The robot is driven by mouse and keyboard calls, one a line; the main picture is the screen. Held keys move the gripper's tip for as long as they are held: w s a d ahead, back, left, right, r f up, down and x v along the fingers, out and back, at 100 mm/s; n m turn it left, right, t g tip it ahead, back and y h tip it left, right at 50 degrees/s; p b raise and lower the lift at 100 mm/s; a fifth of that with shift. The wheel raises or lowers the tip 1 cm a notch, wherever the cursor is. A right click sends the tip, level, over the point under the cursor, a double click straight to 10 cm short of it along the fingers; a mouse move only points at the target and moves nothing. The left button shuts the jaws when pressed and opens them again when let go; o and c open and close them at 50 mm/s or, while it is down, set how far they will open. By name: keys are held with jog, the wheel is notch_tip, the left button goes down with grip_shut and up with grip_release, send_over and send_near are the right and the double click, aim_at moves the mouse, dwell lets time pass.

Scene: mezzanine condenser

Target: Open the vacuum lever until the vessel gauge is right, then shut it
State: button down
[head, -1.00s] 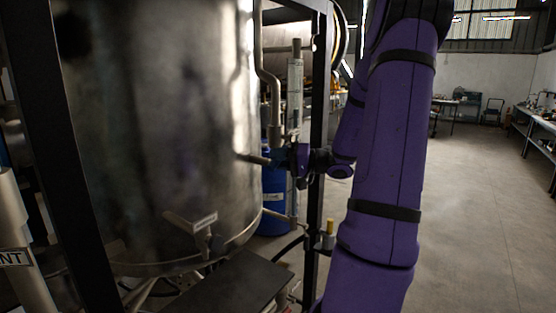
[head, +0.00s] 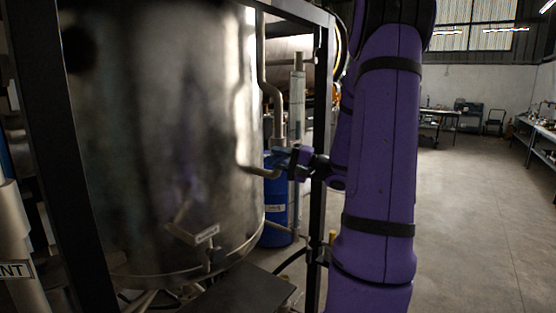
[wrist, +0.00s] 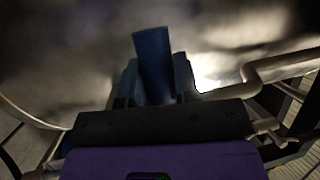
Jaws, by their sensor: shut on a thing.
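My gripper (head: 294,160) is at the right side of the big steel vessel (head: 165,130), in front of the vertical pipe. In the wrist view my gripper (wrist: 153,85) has its dark fingers on either side of a flat blue handle (wrist: 152,55), which I take to be the vacuum lever. The jaws are shut on it, and its free end sticks out past the fingertips. A bent pipe stub (head: 260,172) shows just left of my gripper. I see no readable gauge in either view, and the lever's pivot is hidden.
A tagged handle (head: 206,234) sits low in front of the vessel. A black frame post (head: 321,110) stands close to my arm. A blue drum (head: 275,215) is behind the gripper. Open floor (head: 470,220) lies to the right.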

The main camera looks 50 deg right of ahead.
jog(key=c, duration=0.9)
grip_release()
jog(key=shift+o, duration=0.2)
jog(key=v, duration=1.1)
